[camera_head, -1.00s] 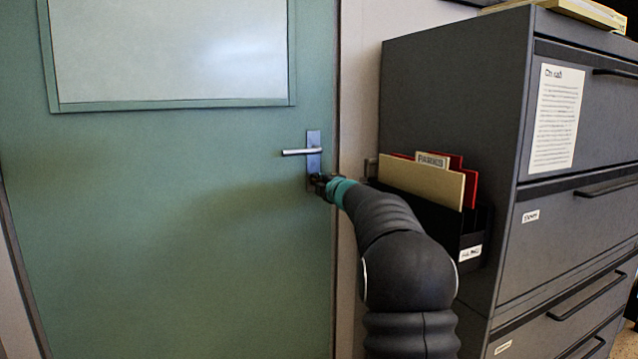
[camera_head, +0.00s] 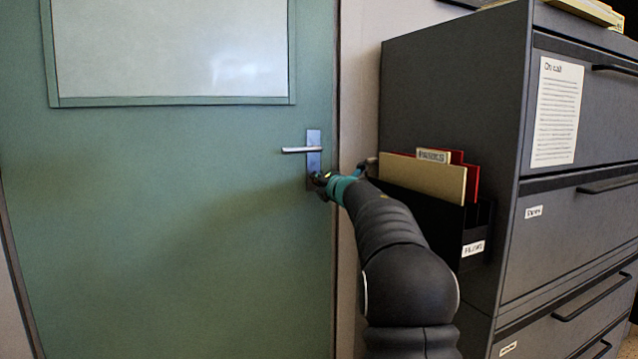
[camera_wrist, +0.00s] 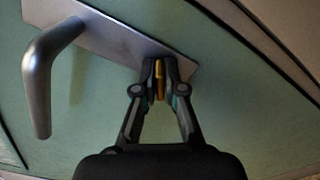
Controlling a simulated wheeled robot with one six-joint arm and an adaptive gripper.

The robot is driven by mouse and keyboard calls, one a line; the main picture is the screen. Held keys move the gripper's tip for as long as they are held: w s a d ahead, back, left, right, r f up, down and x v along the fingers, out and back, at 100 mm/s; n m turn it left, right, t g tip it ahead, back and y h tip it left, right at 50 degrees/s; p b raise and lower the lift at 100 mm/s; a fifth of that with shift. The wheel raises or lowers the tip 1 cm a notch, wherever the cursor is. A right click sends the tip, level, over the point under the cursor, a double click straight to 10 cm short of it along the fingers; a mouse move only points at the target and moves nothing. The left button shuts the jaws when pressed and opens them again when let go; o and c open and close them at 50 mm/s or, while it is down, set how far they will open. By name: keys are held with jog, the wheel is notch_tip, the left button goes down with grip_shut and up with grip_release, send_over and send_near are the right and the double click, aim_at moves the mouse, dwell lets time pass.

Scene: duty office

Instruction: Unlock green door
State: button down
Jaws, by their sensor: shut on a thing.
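The green door (camera_head: 170,200) fills the left of the head view and stands closed in its frame. Its lever handle (camera_head: 300,150) is level and sits on a metal plate (camera_head: 313,139) near the right edge; the handle (camera_wrist: 42,80) also shows large at the left of the wrist view. My gripper (camera_head: 320,181) is at the lower part of the plate, below the lever. In the wrist view my gripper (camera_wrist: 160,70) is shut on a thin brass-yellow piece, apparently a key (camera_wrist: 159,82), at the plate's end. The key's tip and the keyhole are hidden.
A grey filing cabinet (camera_head: 450,100) stands close to the right of my arm. A black file holder (camera_head: 440,212) with folders (camera_head: 425,178) is on its side, very near my forearm. The door's left part is clear.

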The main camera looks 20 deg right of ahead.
jog(key=n+b, duration=0.2)
jog(key=shift+f+n, duration=0.2)
jog(key=shift+n, duration=0.2)
jog(key=shift+r+n+b, duration=0.15)
jog(key=shift+n+b, duration=0.4)
jog(key=shift+n, duration=1.15)
jog(key=shift+n+b, duration=0.4)
jog(key=shift+n, duration=0.1)
jog(key=n+b, duration=0.1)
jog(key=n, duration=0.2)
jog(key=shift+n+b, duration=0.3)
jog(key=shift+b, duration=0.1)
jog(key=shift+n, duration=0.8)
